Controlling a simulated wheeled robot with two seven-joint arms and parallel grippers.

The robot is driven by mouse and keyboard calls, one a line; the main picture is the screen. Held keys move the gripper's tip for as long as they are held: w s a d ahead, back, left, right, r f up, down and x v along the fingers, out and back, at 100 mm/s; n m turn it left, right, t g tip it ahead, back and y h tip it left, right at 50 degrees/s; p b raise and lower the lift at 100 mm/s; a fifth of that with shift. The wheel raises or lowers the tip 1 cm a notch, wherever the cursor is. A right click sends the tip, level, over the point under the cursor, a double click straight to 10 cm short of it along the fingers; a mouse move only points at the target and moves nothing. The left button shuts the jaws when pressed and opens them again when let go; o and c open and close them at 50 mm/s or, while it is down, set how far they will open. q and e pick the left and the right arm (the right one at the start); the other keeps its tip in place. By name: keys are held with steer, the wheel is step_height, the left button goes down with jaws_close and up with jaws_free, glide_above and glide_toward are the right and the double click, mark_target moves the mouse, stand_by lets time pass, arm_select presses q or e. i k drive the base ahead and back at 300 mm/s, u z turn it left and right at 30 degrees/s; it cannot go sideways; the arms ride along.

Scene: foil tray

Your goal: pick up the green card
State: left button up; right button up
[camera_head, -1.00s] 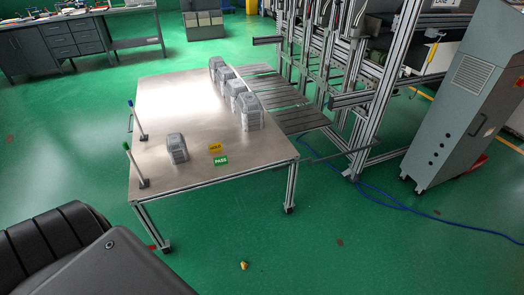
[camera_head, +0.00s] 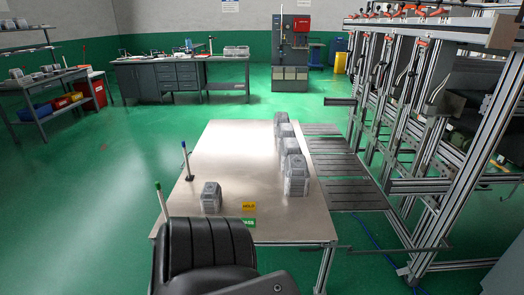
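The green card (camera_head: 249,223), marked PASS, lies flat near the front edge of the metal table (camera_head: 230,160). Neither of my grippers shows in the head view.
A grey foil-wrapped block (camera_head: 211,197) stands left of the cards. Several more blocks (camera_head: 296,175) stand along the table's right edge. Two upright pens (camera_head: 186,162) stand at the left edge. A slatted conveyor (camera_head: 345,170) and metal frame adjoin on the right.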

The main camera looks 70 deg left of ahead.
mark_target(250, 222)
steer(key=u, duration=0.4)
steer(key=i, duration=0.7)
steer(key=u, duration=1.1)
steer(key=i, duration=0.25)
steer(key=u, duration=0.2)
